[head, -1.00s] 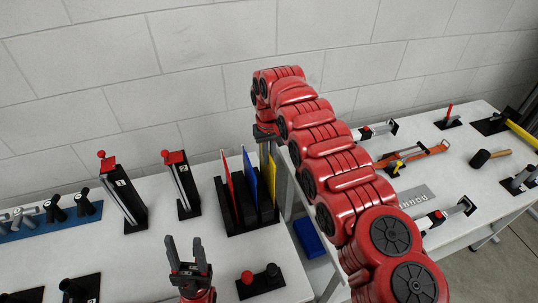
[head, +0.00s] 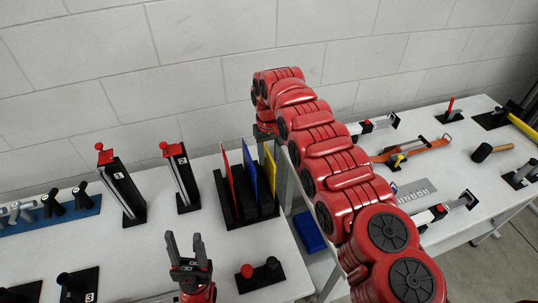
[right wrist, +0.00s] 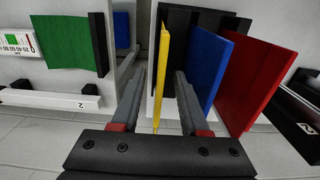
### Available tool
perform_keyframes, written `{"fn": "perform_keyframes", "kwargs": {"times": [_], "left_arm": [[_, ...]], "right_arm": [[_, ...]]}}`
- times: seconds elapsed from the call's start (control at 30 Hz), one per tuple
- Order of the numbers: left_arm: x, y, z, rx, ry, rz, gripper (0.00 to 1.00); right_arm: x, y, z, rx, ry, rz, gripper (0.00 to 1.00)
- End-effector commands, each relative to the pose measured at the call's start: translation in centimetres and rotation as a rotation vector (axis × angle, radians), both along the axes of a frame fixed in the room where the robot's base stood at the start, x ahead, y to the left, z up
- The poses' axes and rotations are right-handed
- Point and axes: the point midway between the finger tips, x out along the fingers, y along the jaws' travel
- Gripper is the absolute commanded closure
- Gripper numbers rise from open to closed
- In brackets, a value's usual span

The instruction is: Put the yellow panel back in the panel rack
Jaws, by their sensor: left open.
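The yellow panel (head: 270,167) stands upright in the rightmost place of the black panel rack (head: 240,222), beside the blue panel (head: 249,172) and the red panel (head: 228,168). In the right wrist view the yellow panel (right wrist: 161,75) is seen nearly edge-on between the fingers of my right gripper (right wrist: 160,85). A gap shows on each side of the panel, so the jaws are apart around it. Its lower edge in the rack is hidden. In the head view my right arm's end hides the right fingers. My left gripper (head: 187,252) is open and empty in front of the rack.
Two black stands with red knobs (head: 181,178) are left of the rack. A black base with a red and a black knob (head: 260,275) sits in front. A blue bin (head: 308,232) lies in the gap between the tables. Tools cover the right table.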

Motion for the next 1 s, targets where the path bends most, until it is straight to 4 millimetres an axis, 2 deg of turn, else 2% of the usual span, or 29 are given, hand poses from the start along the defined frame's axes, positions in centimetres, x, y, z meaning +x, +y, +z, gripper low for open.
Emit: {"fn": "perform_keyframes", "kwargs": {"times": [0.27,0.37,0.63,0.7,1.0], "left_arm": [[0.0,0.0,-0.1,0.000,0.000,0.000,0.50],[0.0,0.0,-0.6,0.000,0.000,0.000,0.50],[0.0,0.0,-2.2,0.000,0.000,0.000,0.50],[0.0,0.0,0.9,0.000,0.000,0.000,0.50],[0.0,0.0,6.9,0.000,0.000,0.000,0.50]], "right_arm": [[0.0,0.0,0.1,0.000,0.000,0.000,0.56],[0.1,0.0,0.8,0.000,-0.001,0.000,0.56],[0.1,0.3,5.7,0.003,-0.007,0.002,0.56],[0.0,0.1,8.7,0.000,-0.001,0.000,0.56],[0.1,0.0,14.4,0.000,0.000,0.000,0.56]]}}
